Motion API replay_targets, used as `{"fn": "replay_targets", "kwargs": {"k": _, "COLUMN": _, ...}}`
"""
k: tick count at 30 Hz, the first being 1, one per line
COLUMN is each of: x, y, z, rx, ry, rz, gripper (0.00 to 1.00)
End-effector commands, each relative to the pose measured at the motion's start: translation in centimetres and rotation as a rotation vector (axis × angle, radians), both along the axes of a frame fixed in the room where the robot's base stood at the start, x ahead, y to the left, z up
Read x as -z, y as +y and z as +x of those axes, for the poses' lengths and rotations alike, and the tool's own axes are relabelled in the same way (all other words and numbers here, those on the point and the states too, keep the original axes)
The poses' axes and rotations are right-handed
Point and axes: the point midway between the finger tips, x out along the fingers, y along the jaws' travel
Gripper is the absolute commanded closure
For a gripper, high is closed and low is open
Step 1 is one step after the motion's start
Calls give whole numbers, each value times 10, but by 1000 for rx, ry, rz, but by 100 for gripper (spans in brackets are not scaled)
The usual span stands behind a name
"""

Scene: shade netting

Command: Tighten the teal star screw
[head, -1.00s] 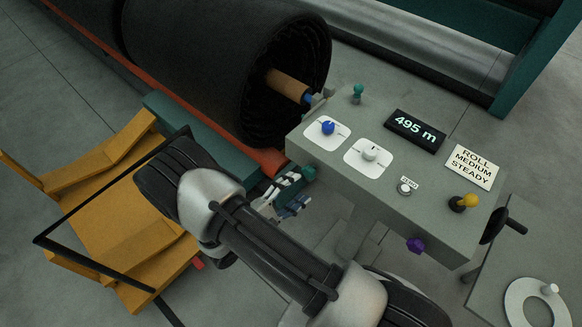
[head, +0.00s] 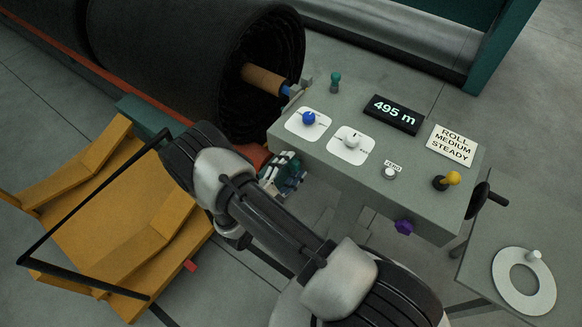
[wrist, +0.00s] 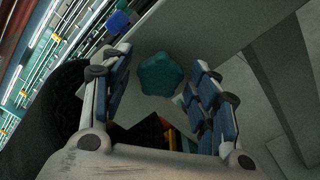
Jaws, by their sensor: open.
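The teal star screw (wrist: 160,75) sits on the grey console's side and faces my wrist camera. In the wrist view it lies between the two fingers of my gripper (wrist: 158,62), with a gap visible on each side. My gripper is open, with nothing held. In the head view my gripper (head: 280,170) is at the console's near left end, below the top, and partly covers the teal screw (head: 293,176). I cannot tell how far the fingers reach past the head.
A dark roll (head: 190,60) and yellow cradle (head: 110,215) lie left.

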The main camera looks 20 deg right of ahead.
Motion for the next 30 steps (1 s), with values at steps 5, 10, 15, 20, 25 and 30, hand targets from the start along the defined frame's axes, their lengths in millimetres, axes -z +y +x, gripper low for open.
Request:
{"fn": "replay_targets", "kwargs": {"k": 5, "x": 0, "y": -5, "z": 3, "rx": 0, "ry": 0, "rz": 0, "gripper": 45}}
{"fn": "replay_targets", "kwargs": {"k": 10, "x": 0, "y": -5, "z": 3, "rx": 0, "ry": 1, "rz": -1, "gripper": 45}}
{"fn": "replay_targets", "kwargs": {"k": 15, "x": 0, "y": -5, "z": 3, "rx": 0, "ry": 1, "rz": -1, "gripper": 45}}
{"fn": "replay_targets", "kwargs": {"k": 20, "x": 0, "y": -5, "z": 3, "rx": 0, "ry": 1, "rz": -1, "gripper": 45}}
{"fn": "replay_targets", "kwargs": {"k": 25, "x": 0, "y": -5, "z": 3, "rx": 0, "ry": 1, "rz": -1, "gripper": 46}}
{"fn": "replay_targets", "kwargs": {"k": 30, "x": 0, "y": -5, "z": 3, "rx": 0, "ry": 1, "rz": -1, "gripper": 57}}
